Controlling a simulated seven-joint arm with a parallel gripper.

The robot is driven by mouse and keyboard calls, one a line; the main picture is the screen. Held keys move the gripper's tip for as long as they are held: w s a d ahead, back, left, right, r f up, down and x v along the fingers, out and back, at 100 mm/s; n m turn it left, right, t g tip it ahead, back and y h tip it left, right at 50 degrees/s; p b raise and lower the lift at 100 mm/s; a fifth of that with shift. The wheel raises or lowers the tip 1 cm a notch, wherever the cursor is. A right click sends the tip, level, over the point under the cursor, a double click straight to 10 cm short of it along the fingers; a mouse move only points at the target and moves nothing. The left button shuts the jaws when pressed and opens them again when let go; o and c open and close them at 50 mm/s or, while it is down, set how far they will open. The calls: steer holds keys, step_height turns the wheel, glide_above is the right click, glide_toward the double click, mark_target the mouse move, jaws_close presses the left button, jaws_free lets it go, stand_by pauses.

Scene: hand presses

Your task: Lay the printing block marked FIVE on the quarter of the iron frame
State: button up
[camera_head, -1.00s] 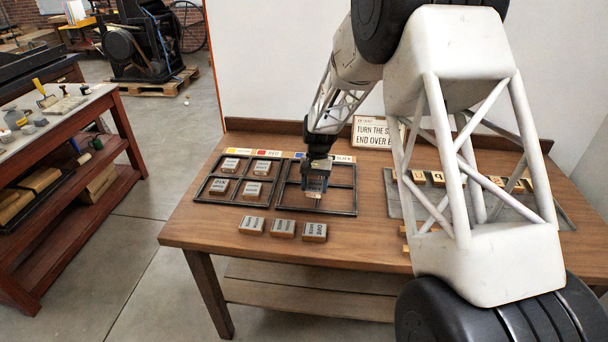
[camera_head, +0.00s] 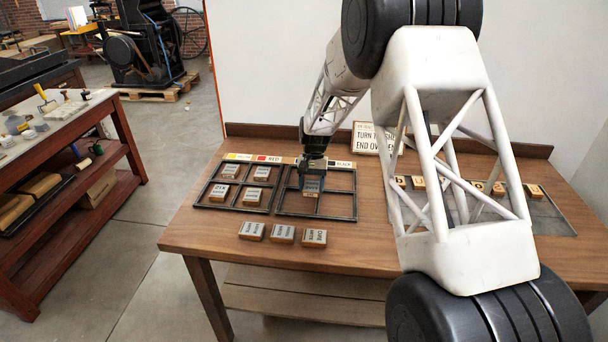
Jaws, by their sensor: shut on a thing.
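My gripper (camera_head: 312,180) points down over the right iron frame (camera_head: 330,217). It is shut on a printing block (camera_head: 312,186), which is at or just above the middle of that frame. I cannot read the block's marking, and cannot tell if it touches the frame. The left iron frame (camera_head: 232,209) holds several blocks: one at its upper left (camera_head: 231,171), one at its upper right (camera_head: 261,173), one at its lower left (camera_head: 220,193) and one at its lower right (camera_head: 253,196).
Three loose blocks lie in front of the frames: a left one (camera_head: 252,231), a middle one (camera_head: 283,234) and a right one (camera_head: 314,238). A sign (camera_head: 366,138) stands behind. A grey tray (camera_head: 545,222) with several wooden blocks is at right, partly hidden by my arm.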

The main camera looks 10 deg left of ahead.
steer(key=w+a, duration=0.1)
steer(key=w, duration=0.3)
steer(key=w+a, duration=0.1)
steer(key=w, duration=0.3)
steer(key=w+a+f, duration=0.1)
steer(key=w+a, duration=0.1)
steer(key=w, duration=0.2)
steer(key=shift+w+a+f, duration=0.1)
steer(key=shift+w, duration=0.15)
steer(key=shift+f, duration=1.75)
steer(key=o, duration=1)
steer(key=shift+f, duration=0.15)
steer(key=shift+c, duration=0.2)
steer(key=v, duration=1.2)
steer(key=shift+s, duration=0.1)
